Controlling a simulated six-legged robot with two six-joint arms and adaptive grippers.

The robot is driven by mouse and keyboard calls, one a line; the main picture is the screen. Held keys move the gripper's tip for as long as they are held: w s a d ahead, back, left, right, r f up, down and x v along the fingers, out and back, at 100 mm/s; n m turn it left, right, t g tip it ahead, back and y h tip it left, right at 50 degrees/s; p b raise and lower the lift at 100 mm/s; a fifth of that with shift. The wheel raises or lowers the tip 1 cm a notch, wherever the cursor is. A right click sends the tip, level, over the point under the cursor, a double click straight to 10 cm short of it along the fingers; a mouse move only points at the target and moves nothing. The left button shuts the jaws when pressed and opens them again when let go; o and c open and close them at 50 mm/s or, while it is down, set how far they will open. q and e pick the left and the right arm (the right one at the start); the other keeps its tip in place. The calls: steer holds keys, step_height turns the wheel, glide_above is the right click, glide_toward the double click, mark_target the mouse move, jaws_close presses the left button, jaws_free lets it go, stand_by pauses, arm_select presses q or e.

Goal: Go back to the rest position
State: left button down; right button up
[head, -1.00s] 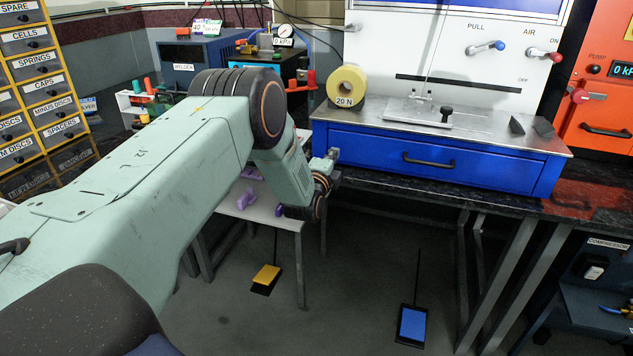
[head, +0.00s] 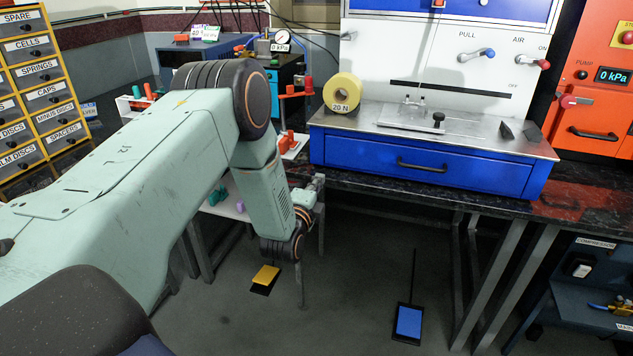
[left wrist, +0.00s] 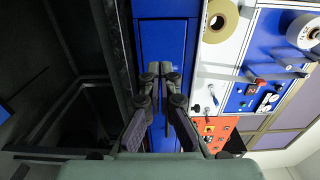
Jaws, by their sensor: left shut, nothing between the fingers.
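My left arm reaches in from the left in the head view and bends down at its elbow. My left gripper (head: 318,181) is small and partly hidden behind the wrist, in front of the dark bench edge. In the left wrist view the left gripper (left wrist: 161,72) has its fingertips together, with nothing between them. The blue drawer (left wrist: 163,35) lies beyond the fingertips there. My right gripper is in neither view.
The blue drawer unit (head: 350,152) and yellow 20 N roll (head: 333,98) stand on the bench. A low white table (head: 222,207) is behind my forearm. Yellow (head: 265,274) and blue (head: 409,322) pedals lie on the floor. Labelled drawers (head: 42,70) stand left, an orange machine (head: 590,90) right.

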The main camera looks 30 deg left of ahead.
arm_select(q)
steer(key=shift+s, duration=0.35)
steer(key=s+d+f+n+g+h, duration=0.2)
steer(key=s+d+f+n+g, duration=0.35)
steer(key=s+f, duration=0.35)
steer(key=s+d+f+n+g+h, duration=0.2)
steer(key=s+d+f+n+g, duration=0.25)
steer(key=s+f+n, duration=0.4)
steer(key=s+d+f+g, duration=0.1)
steer(key=s+d+g, duration=0.2)
steer(key=s, duration=1)
steer(key=s+d+n+g+h, duration=0.1)
steer(key=s+d+g, duration=0.3)
steer(key=s, duration=0.9)
steer(key=shift+s+f, duration=0.4)
